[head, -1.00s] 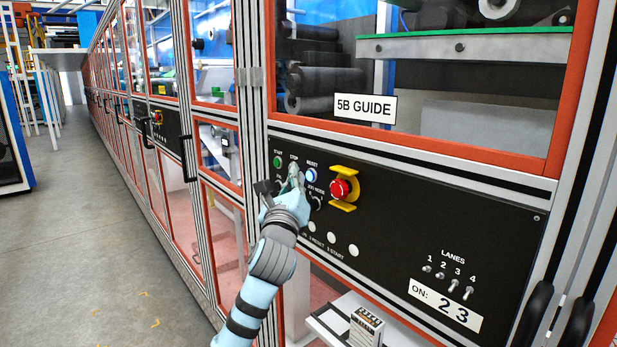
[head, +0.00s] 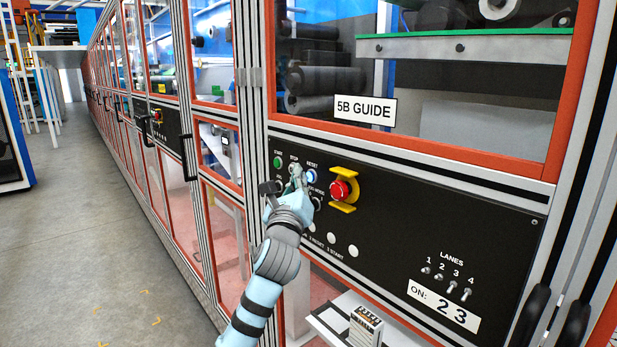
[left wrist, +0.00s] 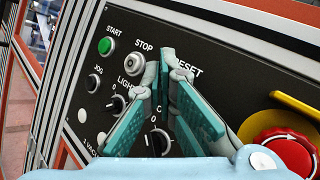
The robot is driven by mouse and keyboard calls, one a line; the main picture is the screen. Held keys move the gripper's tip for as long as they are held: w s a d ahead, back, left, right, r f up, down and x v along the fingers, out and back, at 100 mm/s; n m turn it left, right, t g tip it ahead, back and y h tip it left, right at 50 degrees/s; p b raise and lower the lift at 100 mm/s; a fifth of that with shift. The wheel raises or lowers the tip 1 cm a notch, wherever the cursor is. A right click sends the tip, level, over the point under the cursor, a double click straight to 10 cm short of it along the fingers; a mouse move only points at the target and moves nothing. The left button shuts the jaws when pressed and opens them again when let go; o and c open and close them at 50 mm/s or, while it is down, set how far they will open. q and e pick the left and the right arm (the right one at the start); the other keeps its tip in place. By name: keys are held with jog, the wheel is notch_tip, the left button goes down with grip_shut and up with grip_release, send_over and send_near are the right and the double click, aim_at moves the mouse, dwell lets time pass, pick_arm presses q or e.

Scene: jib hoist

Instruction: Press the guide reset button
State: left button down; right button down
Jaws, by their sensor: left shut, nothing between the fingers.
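The guide reset button (head: 311,176) glows blue-white under its RESET label on the black panel below the "5B GUIDE" sign. My left gripper (head: 297,171) is shut and empty, in front of the panel. In the head view its tips show just left of the reset button. In the left wrist view the gripper (left wrist: 168,62) covers the place under the RESET label (left wrist: 189,71), so the button is hidden there. I cannot tell whether the tips touch the panel. My right gripper is not in view.
The green start button (left wrist: 106,45) and pale stop button (left wrist: 134,64) sit left of the fingers. A red emergency stop (head: 342,190) in a yellow guard stands close on the right. Dark selector knobs (left wrist: 158,142) lie below. Lane switches (head: 452,286) are farther right.

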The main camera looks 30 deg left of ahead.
pick_arm(q)
jog(key=shift+w+d+p, duration=0.15)
jog(key=shift+w+p, duration=0.25)
jog(key=shift+w, duration=0.05)
dwell(0.5)
jog(key=shift+s, duration=0.1)
jog(key=shift+s+a+p, duration=0.3)
jog(key=shift+s+p, duration=0.2)
jog(key=shift+s, duration=0.2)
jog(key=s, duration=0.2)
jog(key=s+a+p, duration=0.1)
jog(key=s, duration=0.1)
jog(key=shift+s+a, duration=0.2)
jog(key=shift+s, duration=0.2)
